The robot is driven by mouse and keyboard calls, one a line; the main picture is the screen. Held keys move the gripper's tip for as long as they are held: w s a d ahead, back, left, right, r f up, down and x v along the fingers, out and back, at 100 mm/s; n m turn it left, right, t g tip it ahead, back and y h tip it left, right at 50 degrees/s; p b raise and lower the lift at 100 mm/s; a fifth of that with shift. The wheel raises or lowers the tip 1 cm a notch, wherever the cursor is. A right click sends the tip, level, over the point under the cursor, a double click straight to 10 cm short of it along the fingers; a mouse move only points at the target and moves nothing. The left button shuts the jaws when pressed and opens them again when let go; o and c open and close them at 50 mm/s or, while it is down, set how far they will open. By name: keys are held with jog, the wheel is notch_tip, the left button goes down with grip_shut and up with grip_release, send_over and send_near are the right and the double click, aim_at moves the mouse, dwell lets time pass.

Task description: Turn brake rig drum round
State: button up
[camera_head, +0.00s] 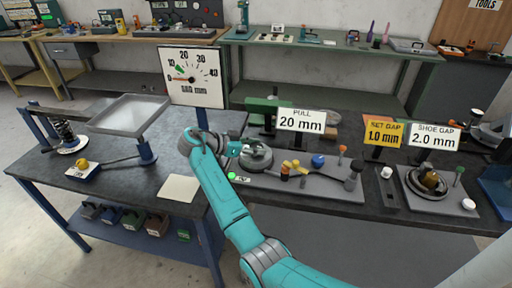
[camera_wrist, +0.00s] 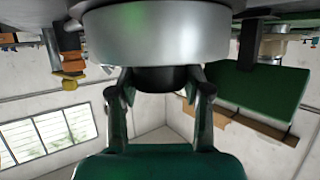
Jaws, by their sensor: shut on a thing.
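A round grey metal drum (camera_head: 257,160) sits on a grey base plate (camera_head: 312,187) in the middle of the bench. In the wrist view the silver drum (camera_wrist: 155,35) fills the top of the picture. A dark round stub (camera_wrist: 160,78) joins it, between my fingers. My gripper (camera_head: 236,150) reaches the drum from the left in the head view. In the wrist view my gripper (camera_wrist: 160,84) is shut on the dark stub, one finger on each side. The drum's far side is hidden in the head view.
Levers and coloured knobs stand right of the drum, with a blue ball (camera_head: 318,161). A shoe gap rig (camera_head: 428,182) is at the right. A dial board (camera_head: 192,77) stands behind my arm.

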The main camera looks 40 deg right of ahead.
jog(key=o, duration=1.2)
jog(key=v, duration=0.7)
jog(key=shift+a+r, duration=0.1)
jog(key=shift+w+a, duration=0.1)
jog(key=shift+a, duration=0.1)
